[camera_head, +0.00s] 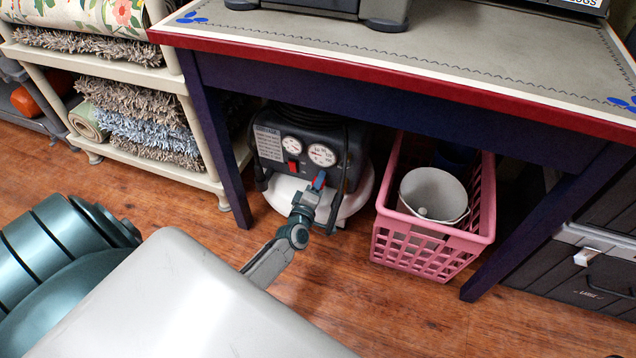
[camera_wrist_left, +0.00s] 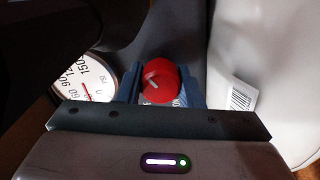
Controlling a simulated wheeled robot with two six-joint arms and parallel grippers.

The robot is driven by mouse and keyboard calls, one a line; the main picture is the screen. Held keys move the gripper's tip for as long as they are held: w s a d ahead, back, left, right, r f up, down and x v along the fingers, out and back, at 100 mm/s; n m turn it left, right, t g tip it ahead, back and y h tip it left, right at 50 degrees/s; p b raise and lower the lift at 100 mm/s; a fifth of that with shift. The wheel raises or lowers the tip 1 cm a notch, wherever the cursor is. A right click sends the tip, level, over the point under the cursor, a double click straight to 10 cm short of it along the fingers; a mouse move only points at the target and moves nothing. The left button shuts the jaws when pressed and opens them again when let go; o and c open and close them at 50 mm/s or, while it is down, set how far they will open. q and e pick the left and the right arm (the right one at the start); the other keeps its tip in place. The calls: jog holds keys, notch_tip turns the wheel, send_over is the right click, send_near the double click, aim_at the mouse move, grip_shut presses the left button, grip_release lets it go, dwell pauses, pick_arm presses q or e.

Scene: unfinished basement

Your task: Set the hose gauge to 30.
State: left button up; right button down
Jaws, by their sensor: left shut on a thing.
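A black and white air compressor (camera_head: 268,149) stands on the floor under the table. Its panel has two round white gauges, a left gauge (camera_head: 291,146) and a right gauge (camera_head: 321,155). I cannot read the needles in the head view or tell which is the hose gauge. One gauge (camera_wrist_left: 82,78) shows partly in the left wrist view, with 90, 120, 150, PSI and a red needle; its rest is hidden. My left gripper (camera_head: 319,181) is shut on a red knob (camera_wrist_left: 160,80) with a pale pointer mark, between its blue fingers. My right gripper is not in view.
The table (camera_head: 480,75) has a red edge and dark legs close around the compressor. A pink basket (camera_head: 428,250) with a white bucket (camera_head: 432,190) stands to the right. A shelf (camera_head: 150,76) of rugs stands left. A red switch (camera_head: 293,166) sits below the gauges.

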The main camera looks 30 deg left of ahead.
pick_arm(q)
jog(key=o, duration=1)
jog(key=shift+c, duration=0.2)
jog(key=p+v, duration=0.2)
jog(key=v, duration=0.8)
jog(key=shift+s, duration=0.4)
